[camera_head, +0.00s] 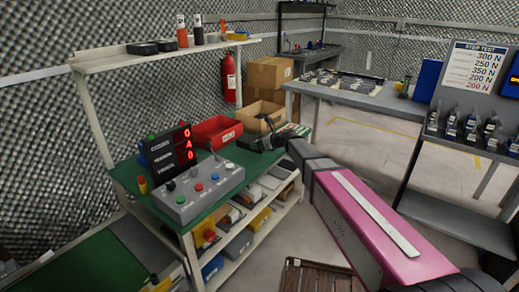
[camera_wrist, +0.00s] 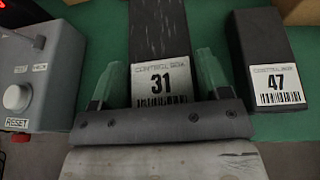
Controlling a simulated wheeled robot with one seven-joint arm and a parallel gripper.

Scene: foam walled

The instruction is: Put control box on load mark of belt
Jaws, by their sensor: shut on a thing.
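My gripper (camera_wrist: 158,82) is shut on a dark control box (camera_wrist: 158,30) labelled 31, with one greenish finger on each side of its label. The box is over the green bench top; I cannot tell whether it touches it. A second dark control box (camera_wrist: 266,50), labelled 47, lies to the right, apart from my gripper. In the head view my gripper (camera_head: 268,141) is at the bench's far right part, and the box there is hard to make out. A green belt-like surface (camera_head: 75,268) shows at the lower left; I cannot make out a load mark on it.
A grey button panel (camera_head: 200,192) and a display with red digits (camera_head: 172,152) stand on the green-topped bench (camera_head: 130,172). A red bin (camera_head: 217,131) and cardboard boxes (camera_head: 268,74) are behind. A shelf (camera_head: 150,54) overhangs the bench. A wooden pallet (camera_head: 312,278) lies on the floor.

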